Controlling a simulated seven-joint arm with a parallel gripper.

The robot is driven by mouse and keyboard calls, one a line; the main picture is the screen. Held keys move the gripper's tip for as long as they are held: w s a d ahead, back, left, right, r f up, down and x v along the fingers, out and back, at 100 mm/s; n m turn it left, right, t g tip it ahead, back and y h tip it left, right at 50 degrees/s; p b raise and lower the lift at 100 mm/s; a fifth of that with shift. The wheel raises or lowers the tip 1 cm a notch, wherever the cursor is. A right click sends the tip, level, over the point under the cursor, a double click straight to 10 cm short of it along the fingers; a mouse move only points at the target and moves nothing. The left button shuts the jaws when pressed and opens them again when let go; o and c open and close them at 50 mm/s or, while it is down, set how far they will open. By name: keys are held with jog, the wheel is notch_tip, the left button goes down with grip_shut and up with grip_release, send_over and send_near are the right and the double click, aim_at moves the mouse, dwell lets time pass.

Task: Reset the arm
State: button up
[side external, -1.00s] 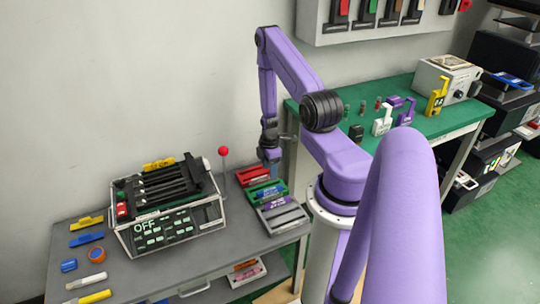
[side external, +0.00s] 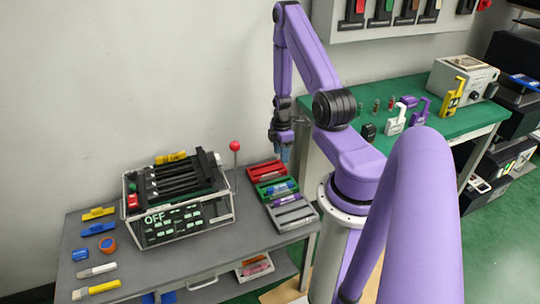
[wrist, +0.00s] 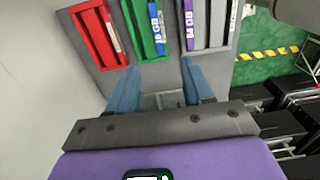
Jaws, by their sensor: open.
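My purple arm (side external: 318,70) is bent, with its wrist hanging down above the trays on the grey table. My gripper (side external: 283,154) has blue fingers and hangs clear above the red tray (side external: 267,170). In the wrist view the gripper (wrist: 160,78) is open, its two blue fingers apart with nothing between them. The red tray (wrist: 97,35), the green tray (wrist: 143,28) and the grey tray (wrist: 216,25) lie beyond the fingertips. A lever with a red ball knob (side external: 235,146) stands upright beside the black machine marked OFF (side external: 180,208).
The grey table (side external: 205,262) also bears a yellow piece (side external: 98,213), a blue piece (side external: 99,229), tape (side external: 107,245) and markers. A green bench (side external: 420,120) with small fixtures stands behind my arm. A wall panel (side external: 385,22) hangs above it.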

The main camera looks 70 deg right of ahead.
jog(key=w+a+r+n, duration=0.1)
jog(key=w+a+r, duration=0.1)
jog(key=a+r, duration=0.7)
jog(key=w+a+r+n, duration=0.1)
jog(key=w+a+r, duration=0.35)
jog(key=a, duration=0.95)
jog(key=s+a+r, duration=0.6)
jog(key=s+r, duration=0.1)
jog(key=s, duration=0.2)
jog(key=s+a+r+n, duration=0.1)
jog(key=s+a+r, duration=0.5)
jog(key=s, duration=0.3)
jog(key=shift+r+n, duration=0.3)
jog(key=shift+r, duration=0.4)
